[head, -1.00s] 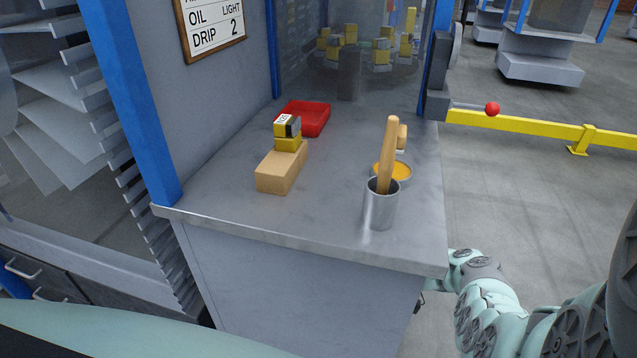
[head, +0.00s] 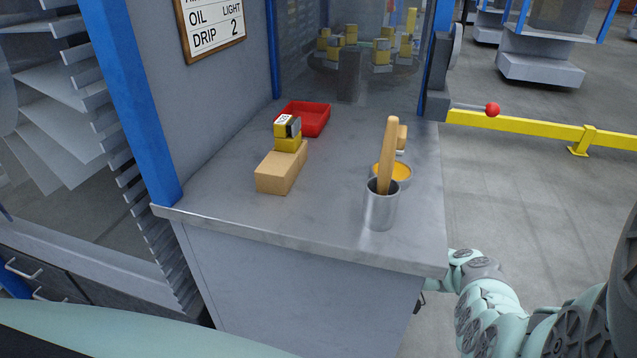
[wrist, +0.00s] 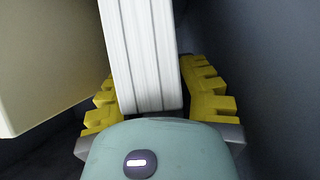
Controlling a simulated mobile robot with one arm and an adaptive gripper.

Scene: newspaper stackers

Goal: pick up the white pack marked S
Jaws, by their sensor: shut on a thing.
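A white pack (wrist: 142,50) with fine ridges along its side, like stacked sheets, stands between the yellow toothed fingers of my gripper (wrist: 155,95) in the wrist view. My gripper is shut on it, with one finger at each side. No letter S shows on the visible face, so I cannot read its mark. In the head view neither the pack nor my gripper can be made out; only part of my arm shows at the lower right, beside the bench.
A cream surface (wrist: 45,60) is close left of the pack. A yellow rail (head: 510,125) runs right.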

